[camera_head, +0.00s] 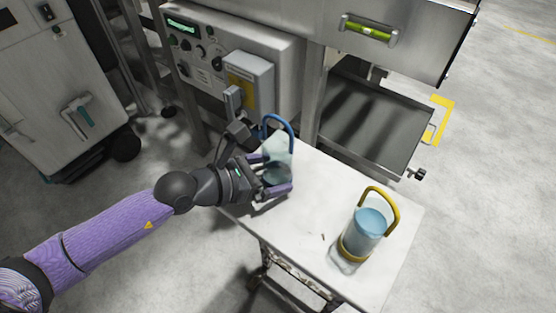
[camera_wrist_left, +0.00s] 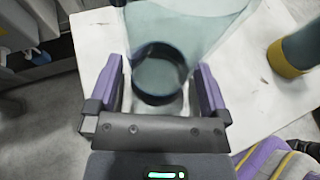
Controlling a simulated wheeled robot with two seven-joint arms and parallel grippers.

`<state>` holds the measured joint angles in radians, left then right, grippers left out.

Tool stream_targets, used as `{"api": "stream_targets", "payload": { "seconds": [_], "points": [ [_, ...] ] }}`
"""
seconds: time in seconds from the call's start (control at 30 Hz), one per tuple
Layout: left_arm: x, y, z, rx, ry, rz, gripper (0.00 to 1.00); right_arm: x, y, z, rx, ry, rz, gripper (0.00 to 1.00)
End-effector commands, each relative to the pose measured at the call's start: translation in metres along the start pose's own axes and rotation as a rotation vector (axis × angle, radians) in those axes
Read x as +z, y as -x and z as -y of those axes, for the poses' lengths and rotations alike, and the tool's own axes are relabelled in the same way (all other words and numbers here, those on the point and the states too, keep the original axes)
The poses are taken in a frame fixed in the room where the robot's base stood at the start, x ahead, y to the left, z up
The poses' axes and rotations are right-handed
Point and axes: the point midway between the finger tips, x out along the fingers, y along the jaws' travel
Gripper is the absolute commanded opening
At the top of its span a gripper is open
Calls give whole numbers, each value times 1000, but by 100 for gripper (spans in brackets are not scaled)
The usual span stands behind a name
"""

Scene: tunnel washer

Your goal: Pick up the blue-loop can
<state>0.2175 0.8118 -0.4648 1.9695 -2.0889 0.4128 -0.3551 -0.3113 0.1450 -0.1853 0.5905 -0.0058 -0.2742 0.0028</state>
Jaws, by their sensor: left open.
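The blue-loop can (camera_head: 279,150) is a clear container with a blue loop handle, standing at the far left end of the white table. My left gripper (camera_head: 272,174) is open around its lower part, one finger on each side. In the left wrist view the clear can (camera_wrist_left: 190,30), with a dark round band at its base, lies between the two purple fingers of the left gripper (camera_wrist_left: 160,88). I cannot tell whether the fingers touch it. My right gripper is not clearly in view.
A yellow-loop can (camera_head: 368,226) with blue contents stands on the right part of the white table (camera_head: 310,215). A control panel (camera_head: 235,60) is behind the table, and a grey metal tray (camera_head: 375,115) is behind it on the right.

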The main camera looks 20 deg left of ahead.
Motion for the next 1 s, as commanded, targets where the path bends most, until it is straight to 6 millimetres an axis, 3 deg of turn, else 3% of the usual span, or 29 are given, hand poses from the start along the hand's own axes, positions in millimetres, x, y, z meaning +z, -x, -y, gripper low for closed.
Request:
{"api": "stream_targets", "payload": {
  "seconds": [0.07,0.47,0.7,1.0],
  "points": [
    [1,1,0,0,0,0,100,0,1,0,0,0,-1,100],
    [0,1,0,0,0,1,16,0,1,0,0,0,-1,100],
    [7,4,0,1,-1,2,16,-1,5,0,1,-1,-4,100],
    [81,34,0,3,-5,6,16,-5,58,-6,10,-4,-43,100]
  ]
}}
